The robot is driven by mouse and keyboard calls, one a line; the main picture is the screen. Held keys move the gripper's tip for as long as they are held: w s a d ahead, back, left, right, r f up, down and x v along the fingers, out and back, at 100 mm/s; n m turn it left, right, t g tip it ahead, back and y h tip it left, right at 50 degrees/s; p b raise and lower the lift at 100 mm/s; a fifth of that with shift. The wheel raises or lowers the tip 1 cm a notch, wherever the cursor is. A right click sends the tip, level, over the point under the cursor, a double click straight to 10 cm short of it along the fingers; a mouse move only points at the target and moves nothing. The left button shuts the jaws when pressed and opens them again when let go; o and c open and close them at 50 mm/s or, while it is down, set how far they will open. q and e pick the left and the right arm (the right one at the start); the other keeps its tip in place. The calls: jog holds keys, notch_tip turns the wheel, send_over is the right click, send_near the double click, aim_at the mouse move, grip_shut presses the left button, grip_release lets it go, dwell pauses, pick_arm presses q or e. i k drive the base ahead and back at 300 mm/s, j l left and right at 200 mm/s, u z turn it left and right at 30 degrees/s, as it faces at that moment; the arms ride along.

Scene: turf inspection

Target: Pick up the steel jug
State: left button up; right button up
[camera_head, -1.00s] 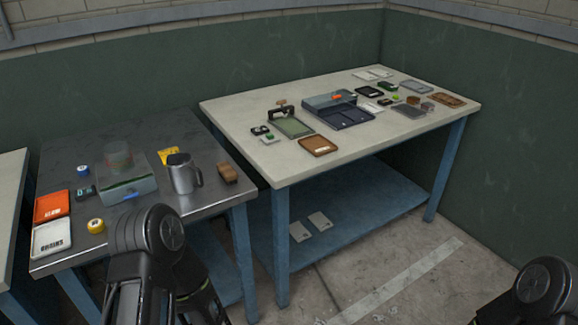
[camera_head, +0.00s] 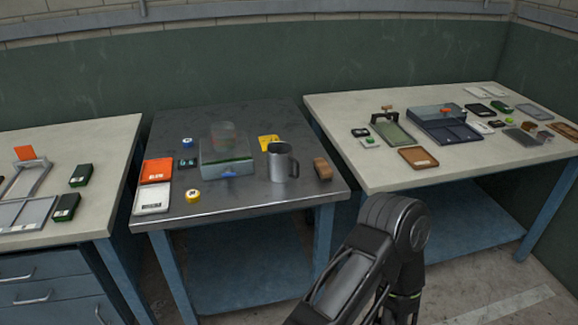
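The steel jug (camera_head: 281,162) stands upright on the dark metal-topped table (camera_head: 240,204) in the middle of the head view. It is a grey cylinder with its handle on the right side. Nothing covers it, and no gripper touches it. Neither of my grippers is in view. One of my dark arms shows at the bottom, right of centre, in front of the gap between the tables, but its gripper end is hidden or out of frame.
An orange tray (camera_head: 156,171) and a yellow roll (camera_head: 193,196) sit further left. Pale tables (camera_head: 385,184) flank this one.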

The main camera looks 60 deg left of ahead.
aim_at(279, 167)
jog(key=k+j, duration=0.9)
jog(key=k, duration=0.15)
